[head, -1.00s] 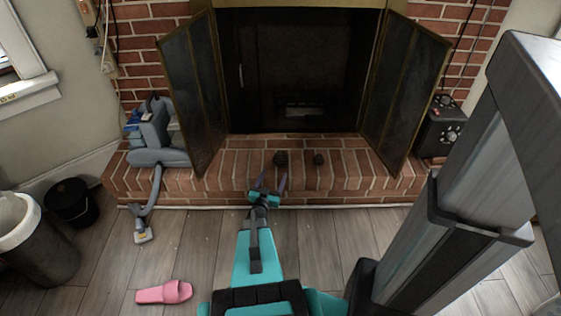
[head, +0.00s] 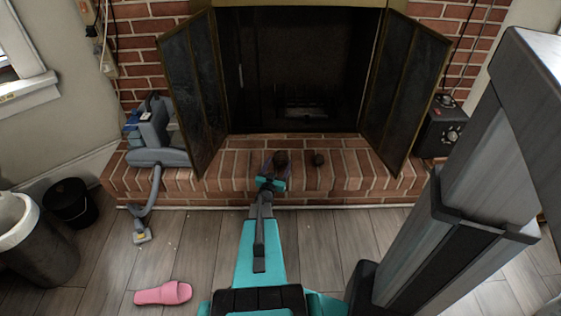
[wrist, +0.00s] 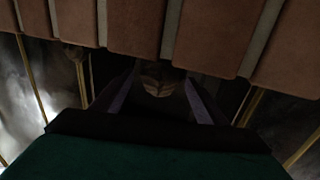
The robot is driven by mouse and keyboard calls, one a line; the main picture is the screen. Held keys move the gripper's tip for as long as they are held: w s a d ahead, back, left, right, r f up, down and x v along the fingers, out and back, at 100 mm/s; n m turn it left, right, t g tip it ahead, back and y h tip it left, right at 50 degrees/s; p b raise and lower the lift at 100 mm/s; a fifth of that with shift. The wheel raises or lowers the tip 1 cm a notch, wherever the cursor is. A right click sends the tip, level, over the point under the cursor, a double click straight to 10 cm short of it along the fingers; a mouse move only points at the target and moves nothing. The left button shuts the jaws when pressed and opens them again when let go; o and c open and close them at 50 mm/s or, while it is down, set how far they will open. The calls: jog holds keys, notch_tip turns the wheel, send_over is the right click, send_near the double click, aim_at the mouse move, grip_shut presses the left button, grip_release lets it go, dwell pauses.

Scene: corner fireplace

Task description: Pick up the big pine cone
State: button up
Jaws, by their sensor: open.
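The big pine cone (head: 281,158) is a dark brown lump on the brick hearth in front of the open fireplace. A smaller pine cone (head: 318,159) sits to its right, apart from it. My gripper (head: 275,167) is at the hearth, right at the near side of the big cone. In the dim wrist view, the big cone (wrist: 157,80) shows between the two purple-grey fingers of my gripper (wrist: 159,88). The fingers are spread, one on each side of it. I cannot tell whether they touch it.
The brick hearth (head: 225,185) is raised above the plank floor. Open fireplace doors stand left (head: 195,95) and right (head: 405,95). A grey vacuum cleaner (head: 155,135) is at the hearth's left end. A pink slipper (head: 163,293) and a black bucket (head: 70,202) are on the floor.

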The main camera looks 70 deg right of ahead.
aim_at(282, 155)
jog(key=shift+d, duration=0.1)
jog(key=shift+w+d+r+b, duration=0.15)
jog(key=shift+d+b, duration=0.6)
jog(key=shift+d, duration=1.75)
jog(key=c, duration=1.2)
jog(key=shift+o, duration=0.2)
jog(key=shift+r, duration=0.15)
